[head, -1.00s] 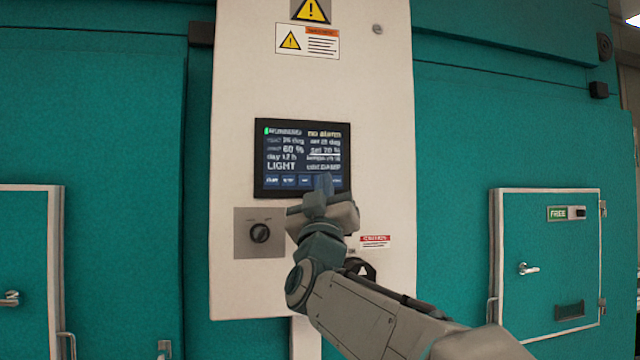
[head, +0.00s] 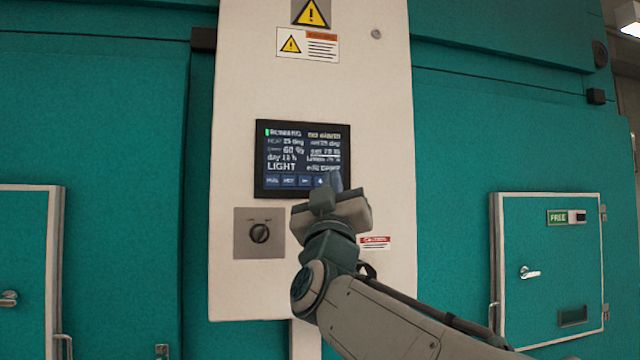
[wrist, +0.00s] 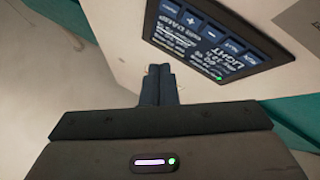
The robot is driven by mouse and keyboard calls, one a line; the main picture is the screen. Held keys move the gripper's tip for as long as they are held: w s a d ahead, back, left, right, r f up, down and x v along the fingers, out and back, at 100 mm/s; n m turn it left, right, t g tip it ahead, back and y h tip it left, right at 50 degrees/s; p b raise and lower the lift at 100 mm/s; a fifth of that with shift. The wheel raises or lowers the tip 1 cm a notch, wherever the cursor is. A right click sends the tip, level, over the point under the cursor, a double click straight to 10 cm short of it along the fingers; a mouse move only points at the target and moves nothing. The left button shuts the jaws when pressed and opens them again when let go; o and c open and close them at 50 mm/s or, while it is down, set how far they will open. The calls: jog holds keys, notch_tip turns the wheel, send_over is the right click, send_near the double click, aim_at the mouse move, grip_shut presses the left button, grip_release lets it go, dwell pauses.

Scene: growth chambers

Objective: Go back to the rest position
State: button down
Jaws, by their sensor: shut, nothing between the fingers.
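My gripper (head: 328,190) is in front of the lower right part of the control screen (head: 302,146) in the head view. Its fingers are shut together with nothing between them. In the wrist view the two dark fingers (wrist: 159,82) lie side by side and point toward the pale panel. The screen (wrist: 210,45) shows at an angle to the upper right there, and the fingertips look apart from its buttons. The arm covers part of the panel below the screen.
The pale panel (head: 230,100) stands between teal chamber walls. A grey plate with a black knob (head: 259,233) is below the screen at the left. A red label (head: 374,241) is at the right. A teal door with a FREE sign (head: 567,216) is further right.

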dwell(0.3)
jog(key=s+d+f+n+g+y, duration=0.1)
jog(key=d+f+g+y, duration=0.35)
jog(key=f, duration=1.15)
jog(key=s+d+f+n+g, duration=0.1)
jog(key=f+g, duration=0.7)
jog(key=f, duration=0.7)
jog(key=s+d+f+m+g+h, duration=0.1)
jog(key=s+d+f+g, duration=0.4)
jog(key=s+f, duration=0.6)
jog(key=s+d+f+m+g+h, duration=0.2)
jog(key=s+d+f+m+g, duration=0.2)
jog(key=s+f, duration=0.6)
notch_tip(320, 180, down, 2)
jog(key=shift+s+d+m+g, duration=0.35)
jog(key=shift+d+g, duration=0.1)
jog(key=shift+g, duration=0.6)
jog(key=shift+h, duration=0.25)
